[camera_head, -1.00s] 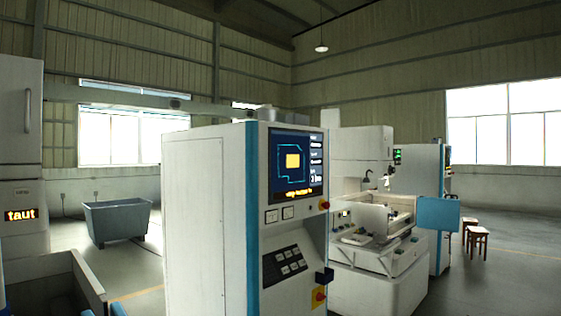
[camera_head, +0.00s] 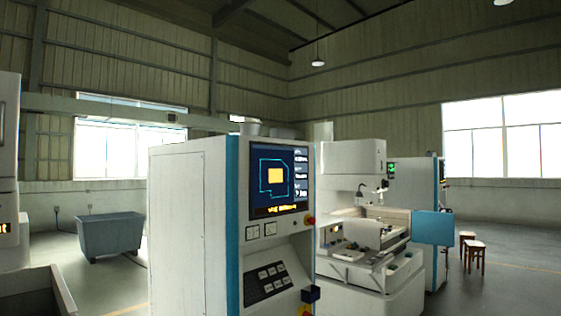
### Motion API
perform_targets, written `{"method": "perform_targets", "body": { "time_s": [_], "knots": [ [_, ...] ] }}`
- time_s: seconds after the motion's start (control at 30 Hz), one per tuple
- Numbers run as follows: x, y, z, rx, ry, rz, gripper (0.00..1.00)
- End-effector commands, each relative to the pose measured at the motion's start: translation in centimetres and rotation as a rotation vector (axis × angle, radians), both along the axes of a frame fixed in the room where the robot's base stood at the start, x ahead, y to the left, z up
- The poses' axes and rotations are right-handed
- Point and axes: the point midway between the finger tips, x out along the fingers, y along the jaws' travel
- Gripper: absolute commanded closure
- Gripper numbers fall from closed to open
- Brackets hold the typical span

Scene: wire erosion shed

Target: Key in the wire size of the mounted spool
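A tall white and blue control cabinet (camera_head: 190,230) stands in the middle of the head view. Its screen (camera_head: 278,180) is lit, with a blue outline, a yellow block and small text too blurred to read. Below it, a dark sloped keypad (camera_head: 268,281) carries several pale keys. The keys' labels are too small to read. No mounted spool can be made out in this view. My gripper is not in view.
A white wire erosion machine (camera_head: 365,265) with an open work area stands right of the cabinet. A blue panel (camera_head: 433,228) juts out beside it. Wooden stools (camera_head: 474,251) stand further right. A grey tub (camera_head: 110,235) is at the back left, with open floor around it.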

Motion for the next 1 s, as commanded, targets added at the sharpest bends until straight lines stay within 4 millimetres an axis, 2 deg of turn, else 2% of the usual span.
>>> {"method": "perform_targets", "body": {
  "time_s": [0.03, 0.07, 0.47, 1.0],
  "knots": [
    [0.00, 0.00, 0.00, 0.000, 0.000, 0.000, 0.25],
    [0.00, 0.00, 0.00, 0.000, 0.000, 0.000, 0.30],
    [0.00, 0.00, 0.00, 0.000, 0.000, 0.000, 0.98],
    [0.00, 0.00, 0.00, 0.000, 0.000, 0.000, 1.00]
  ]
}}
